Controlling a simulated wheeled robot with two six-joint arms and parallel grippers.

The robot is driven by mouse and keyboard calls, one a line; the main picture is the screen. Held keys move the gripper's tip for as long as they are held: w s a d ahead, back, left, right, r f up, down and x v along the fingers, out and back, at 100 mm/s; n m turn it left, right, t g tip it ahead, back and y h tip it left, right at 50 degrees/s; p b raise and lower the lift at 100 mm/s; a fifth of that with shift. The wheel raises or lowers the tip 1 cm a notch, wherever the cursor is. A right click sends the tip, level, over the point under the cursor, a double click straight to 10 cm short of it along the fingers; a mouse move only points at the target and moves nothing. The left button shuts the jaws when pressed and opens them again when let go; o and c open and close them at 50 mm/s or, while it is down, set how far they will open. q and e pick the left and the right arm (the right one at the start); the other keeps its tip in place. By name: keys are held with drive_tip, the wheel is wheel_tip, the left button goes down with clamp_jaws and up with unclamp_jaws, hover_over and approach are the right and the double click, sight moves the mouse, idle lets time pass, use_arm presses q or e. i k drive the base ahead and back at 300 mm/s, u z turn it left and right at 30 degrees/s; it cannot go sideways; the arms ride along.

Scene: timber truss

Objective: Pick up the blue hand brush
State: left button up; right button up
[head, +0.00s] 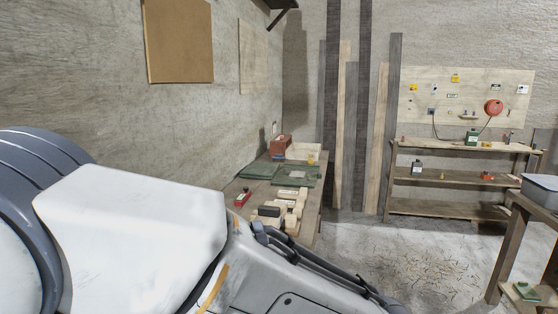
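I cannot make out a blue hand brush anywhere in the head view. My white left arm crosses the lower left foreground and covers the near part of the wooden bench (311,212) along the left wall. Neither gripper shows in this view.
The bench holds light wooden blocks (291,195), a small red item (242,199), folded green cloths (297,175) and a red box (280,146). Tall boards (352,120) lean behind it. A shelf (440,180) stands at the back right, a table (520,203) at right. Shavings litter the open floor (410,262).

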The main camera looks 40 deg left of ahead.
sight(278, 157)
drive_tip(key=z, duration=0.2)
drive_tip(key=i, duration=4.9)
drive_tip(key=u, duration=0.75)
drive_tip(key=i, duration=1.9)
drive_tip(key=u, duration=1.55)
drive_tip(key=i, duration=1.35)
drive_tip(key=u, duration=0.7)
drive_tip(key=i, duration=0.55)
drive_tip(key=z, duration=0.05)
